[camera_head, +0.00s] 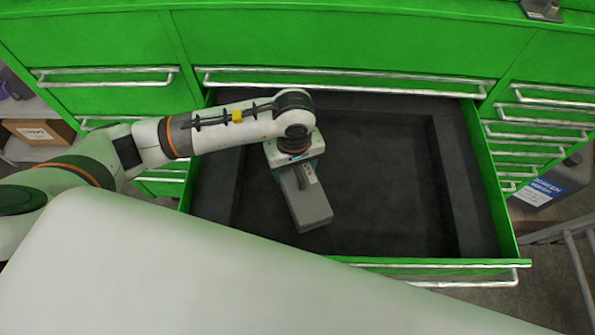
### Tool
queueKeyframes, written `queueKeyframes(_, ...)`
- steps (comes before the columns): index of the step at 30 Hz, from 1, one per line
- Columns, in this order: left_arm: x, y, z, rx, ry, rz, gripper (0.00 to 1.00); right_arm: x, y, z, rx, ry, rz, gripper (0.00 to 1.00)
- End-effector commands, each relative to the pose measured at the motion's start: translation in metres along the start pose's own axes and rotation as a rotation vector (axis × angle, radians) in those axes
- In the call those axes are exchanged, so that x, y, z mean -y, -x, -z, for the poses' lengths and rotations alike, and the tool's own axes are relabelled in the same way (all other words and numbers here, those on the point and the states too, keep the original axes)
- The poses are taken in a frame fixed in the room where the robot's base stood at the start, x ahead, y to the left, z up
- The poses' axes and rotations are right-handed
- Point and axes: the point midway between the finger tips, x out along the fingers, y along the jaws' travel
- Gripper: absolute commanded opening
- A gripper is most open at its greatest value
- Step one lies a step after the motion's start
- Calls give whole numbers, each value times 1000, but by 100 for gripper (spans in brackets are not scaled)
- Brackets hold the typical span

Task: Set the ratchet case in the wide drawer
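The wide drawer (375,180) of the green cabinet is pulled open, with a dark, bare floor inside. My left arm reaches in from the left over the drawer. Its gripper (303,178) points down and is shut on the grey ratchet case (310,208), at the drawer's left-centre. The case slants toward the drawer's front edge. I cannot tell whether its underside touches the drawer floor. The fingers are small and partly hidden by the wrist. My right gripper is not in view.
Closed green drawers with silver handles (345,82) surround the open one. The drawer's front rail (440,264) runs along its near side. A cardboard box (38,132) sits on a shelf at left. A dark labelled container (552,185) stands at right. The drawer's right half is clear.

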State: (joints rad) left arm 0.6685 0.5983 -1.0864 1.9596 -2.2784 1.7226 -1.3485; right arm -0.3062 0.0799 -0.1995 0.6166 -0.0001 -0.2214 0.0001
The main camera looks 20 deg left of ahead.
Motion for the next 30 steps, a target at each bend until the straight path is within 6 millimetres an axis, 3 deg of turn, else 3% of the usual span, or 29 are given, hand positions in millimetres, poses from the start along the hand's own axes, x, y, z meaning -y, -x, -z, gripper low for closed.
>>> queueKeyframes(9, 0, -34, 1, 0, 0, 0, 29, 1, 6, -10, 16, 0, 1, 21)
queueKeyframes(19, 0, -38, 0, 2, -1, 2, 29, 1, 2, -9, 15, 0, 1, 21)
queueKeyframes(20, 0, -39, 0, 1, -1, 0, 70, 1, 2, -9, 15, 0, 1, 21)
queueKeyframes(21, 0, -38, 0, 1, -1, 0, 76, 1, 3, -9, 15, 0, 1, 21)
queueKeyframes(24, 0, -38, 0, 1, -1, 0, 90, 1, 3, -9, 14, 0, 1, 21)
queueKeyframes(30, 0, -38, 0, 1, -1, -1, 90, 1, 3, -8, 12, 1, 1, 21)
